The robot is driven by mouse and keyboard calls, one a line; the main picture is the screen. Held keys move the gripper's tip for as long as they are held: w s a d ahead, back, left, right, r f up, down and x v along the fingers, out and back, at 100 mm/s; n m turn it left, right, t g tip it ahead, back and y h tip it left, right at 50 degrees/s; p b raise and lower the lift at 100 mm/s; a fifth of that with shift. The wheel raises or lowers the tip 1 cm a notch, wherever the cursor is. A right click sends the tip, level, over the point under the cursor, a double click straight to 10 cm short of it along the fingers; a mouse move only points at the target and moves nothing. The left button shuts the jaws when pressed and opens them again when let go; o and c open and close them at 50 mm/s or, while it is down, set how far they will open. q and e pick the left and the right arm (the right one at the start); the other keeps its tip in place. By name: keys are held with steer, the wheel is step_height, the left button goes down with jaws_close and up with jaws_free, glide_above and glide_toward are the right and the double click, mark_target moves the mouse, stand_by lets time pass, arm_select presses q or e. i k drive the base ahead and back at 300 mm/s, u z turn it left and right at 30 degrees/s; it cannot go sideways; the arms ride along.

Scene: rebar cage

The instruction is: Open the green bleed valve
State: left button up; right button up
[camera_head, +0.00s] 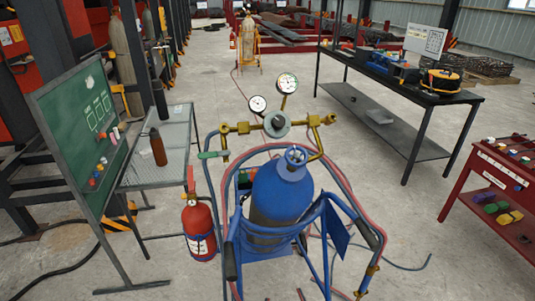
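The green bleed valve (212,155) shows as a green lever handle at the left end of a brass regulator assembly (277,125). The lever lies about level and points left, away from the brass fitting. Two round gauges (288,83) stand above the brass body. The assembly sits above a blue gas cylinder (281,195), which has a blue handwheel on top. The cylinder stands in a blue cart (328,215) with red and blue-grey hoses around it. Neither of my grippers is in view.
A red fire extinguisher (199,228) stands left of the cart. A metal table (180,174) with a brown bottle and a green chalkboard (88,125) are farther left. A black workbench (405,87) and a red tool cart (495,190) stand right. Concrete floor between is mostly clear.

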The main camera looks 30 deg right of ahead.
mark_target(216, 154)
steer(key=z, duration=0.45)
steer(key=i, duration=0.7)
steer(key=z, duration=0.65)
